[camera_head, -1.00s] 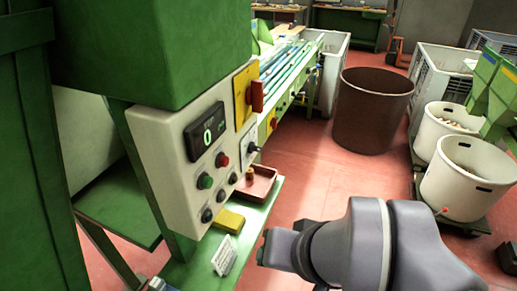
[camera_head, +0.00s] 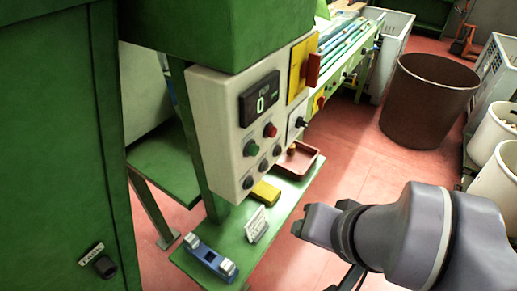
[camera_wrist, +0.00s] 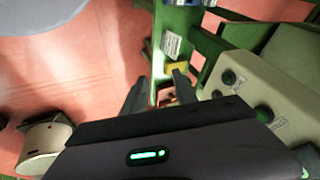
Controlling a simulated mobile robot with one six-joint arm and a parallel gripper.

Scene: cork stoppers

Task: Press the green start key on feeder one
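The control panel (camera_head: 222,112) is a pale box with a dark display reading 0. Its green key (camera_head: 251,148) is round and sits below the display, left of and a little lower than a red key (camera_head: 270,130). Darker round keys lie below them. My gripper (camera_head: 305,222) is to the right of and below the panel in the head view, apart from it. In the wrist view its two fingers (camera_wrist: 160,88) stand apart with nothing between them.
A green shelf (camera_head: 225,235) below the panel holds a yellow block (camera_head: 265,192), a white card (camera_head: 256,224), a blue device (camera_head: 210,260) and a red tray (camera_head: 297,160). A green cabinet (camera_head: 60,150) stands left. A brown bin (camera_head: 427,100) stands behind on open red floor.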

